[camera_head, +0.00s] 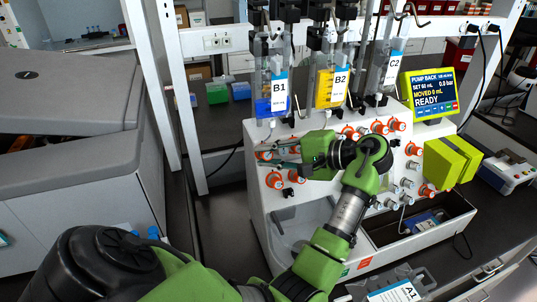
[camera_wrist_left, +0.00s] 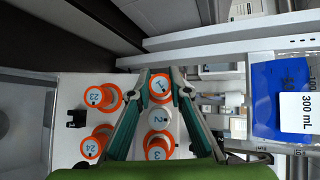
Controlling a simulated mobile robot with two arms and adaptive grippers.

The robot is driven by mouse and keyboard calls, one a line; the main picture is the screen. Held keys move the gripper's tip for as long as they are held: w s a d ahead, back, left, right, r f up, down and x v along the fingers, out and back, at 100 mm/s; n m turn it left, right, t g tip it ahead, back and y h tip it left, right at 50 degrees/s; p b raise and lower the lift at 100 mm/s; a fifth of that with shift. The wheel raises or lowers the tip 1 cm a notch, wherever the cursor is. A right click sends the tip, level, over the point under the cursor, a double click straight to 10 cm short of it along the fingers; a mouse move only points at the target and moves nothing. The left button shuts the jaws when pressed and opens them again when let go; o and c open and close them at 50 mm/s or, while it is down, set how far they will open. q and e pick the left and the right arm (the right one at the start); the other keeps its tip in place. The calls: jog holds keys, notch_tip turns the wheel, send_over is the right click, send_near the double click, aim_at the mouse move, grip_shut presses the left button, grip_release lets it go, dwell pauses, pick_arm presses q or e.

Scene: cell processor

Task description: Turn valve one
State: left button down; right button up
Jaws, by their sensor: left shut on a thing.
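Valve one is an orange-rimmed knob marked 1 (camera_wrist_left: 160,85) on the white panel. In the left wrist view my left gripper (camera_wrist_left: 160,76) has one finger on each side of this knob and is shut on it. In the head view my left gripper (camera_head: 276,155) reaches the left part of the panel, where its fingers and hand partly hide the knobs. The knob looks seated on the panel; how far it is turned I cannot tell. My right gripper is not in view.
Knobs 2 (camera_wrist_left: 159,117), 3 (camera_wrist_left: 157,146), 23 (camera_wrist_left: 103,97) and 24 (camera_wrist_left: 93,147) sit close to the fingers. Bags B1 (camera_head: 279,90) and B2 (camera_head: 340,82) hang above the panel. A display (camera_head: 430,93) reads READY. A grey machine (camera_head: 70,110) stands at left.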

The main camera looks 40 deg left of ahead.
pick_arm(q)
jog(key=c, duration=1.9)
grip_release()
jog(key=shift+a+f, duration=0.1)
jog(key=shift+a, duration=0.1)
jog(key=shift+d, duration=0.1)
